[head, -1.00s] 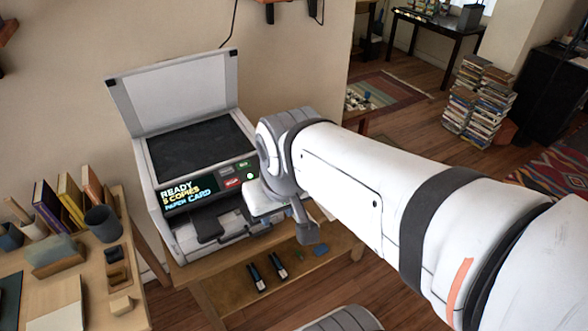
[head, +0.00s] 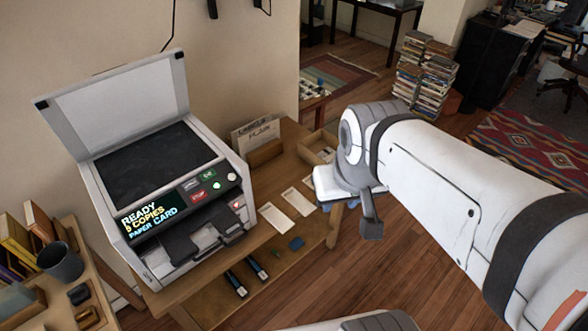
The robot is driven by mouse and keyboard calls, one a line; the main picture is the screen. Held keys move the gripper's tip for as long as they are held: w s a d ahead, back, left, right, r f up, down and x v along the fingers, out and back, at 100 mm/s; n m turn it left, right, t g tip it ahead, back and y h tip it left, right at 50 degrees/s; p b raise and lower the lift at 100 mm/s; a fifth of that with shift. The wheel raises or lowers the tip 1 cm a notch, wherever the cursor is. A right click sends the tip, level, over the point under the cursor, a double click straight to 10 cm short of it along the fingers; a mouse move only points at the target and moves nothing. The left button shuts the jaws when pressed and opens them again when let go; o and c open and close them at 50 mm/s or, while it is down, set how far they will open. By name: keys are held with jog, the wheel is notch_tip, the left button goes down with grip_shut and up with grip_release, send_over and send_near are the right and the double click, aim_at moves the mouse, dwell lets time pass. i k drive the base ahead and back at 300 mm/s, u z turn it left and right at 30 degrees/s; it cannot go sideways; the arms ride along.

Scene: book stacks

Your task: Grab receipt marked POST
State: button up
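Another pale paper (head: 326,154) shows at a wooden tray farther back, partly hidden by my arm. My gripper (head: 358,218) hangs just right of the slips, near the table's right edge. Its fingers are partly hidden by the wrist, and I see nothing held.
The copier (head: 170,190) stands with its lid up; its screen reads READY, COPIES, PAPER, CARD. A wooden holder (head: 265,152) with a sign stands behind the slips. Dark pens (head: 236,284) and a blue-green item (head: 296,243) lie on the lower shelf. Open floor lies right of the table.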

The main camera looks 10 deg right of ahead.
aim_at(300, 203)
jog(key=z, duration=0.05)
jog(key=k, duration=1.25)
jog(key=z, duration=0.65)
jog(key=i, duration=2.4)
jog(key=u, duration=0.7)
